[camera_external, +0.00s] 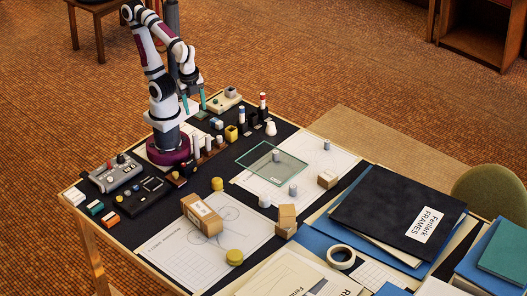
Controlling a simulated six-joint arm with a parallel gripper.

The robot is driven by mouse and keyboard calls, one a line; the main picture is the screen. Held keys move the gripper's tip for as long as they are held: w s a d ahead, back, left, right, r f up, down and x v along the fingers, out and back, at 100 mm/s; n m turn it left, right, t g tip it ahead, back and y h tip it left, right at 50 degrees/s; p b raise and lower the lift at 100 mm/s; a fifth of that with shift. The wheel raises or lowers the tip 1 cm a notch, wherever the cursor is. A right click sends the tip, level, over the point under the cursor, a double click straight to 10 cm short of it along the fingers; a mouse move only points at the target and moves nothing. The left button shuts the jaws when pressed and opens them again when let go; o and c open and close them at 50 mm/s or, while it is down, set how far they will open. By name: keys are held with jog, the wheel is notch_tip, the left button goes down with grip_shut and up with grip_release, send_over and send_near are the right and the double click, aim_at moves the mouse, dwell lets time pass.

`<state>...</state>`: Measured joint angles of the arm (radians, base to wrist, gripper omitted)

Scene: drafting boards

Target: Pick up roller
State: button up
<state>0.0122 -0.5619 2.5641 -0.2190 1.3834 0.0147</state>
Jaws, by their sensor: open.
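My gripper (195,107) has two teal fingers that point down and stand apart, with nothing visible between them. It is above the back left part of the dark drafting table (333,214), close to my arm's base. I cannot tell for certain which thing is the roller. Small round pieces that show are a grey cylinder (293,190) and another grey cylinder (264,200) on or by the drawing sheets, and a yellow round piece (217,184) near a tan box. My gripper is apart from all of these.
Small bottles and blocks crowd the back edge near a white-and-red bottle (263,102). A glass sheet (272,162) lies mid-table. A tan box (202,214), a tape roll (341,257) and a black folder (398,212) are nearer. A grey device (117,174) stands at left.

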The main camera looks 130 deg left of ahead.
jog(key=shift+o, duration=0.7)
jog(key=n+t+h, duration=0.1)
jog(key=n, duration=0.9)
send_over(292, 186)
jog(key=s+d, duration=0.1)
jog(key=s, duration=0.1)
notch_tip(292, 186, down, 7)
jog(key=f, duration=0.5)
jog(key=w+f, duration=0.1)
jog(key=f, duration=0.4)
jog(key=w+a+f, duration=0.1)
jog(key=f, duration=0.3)
jog(key=shift+a+f, duration=0.1)
jog(key=shift+f, duration=0.3)
grip_shut()
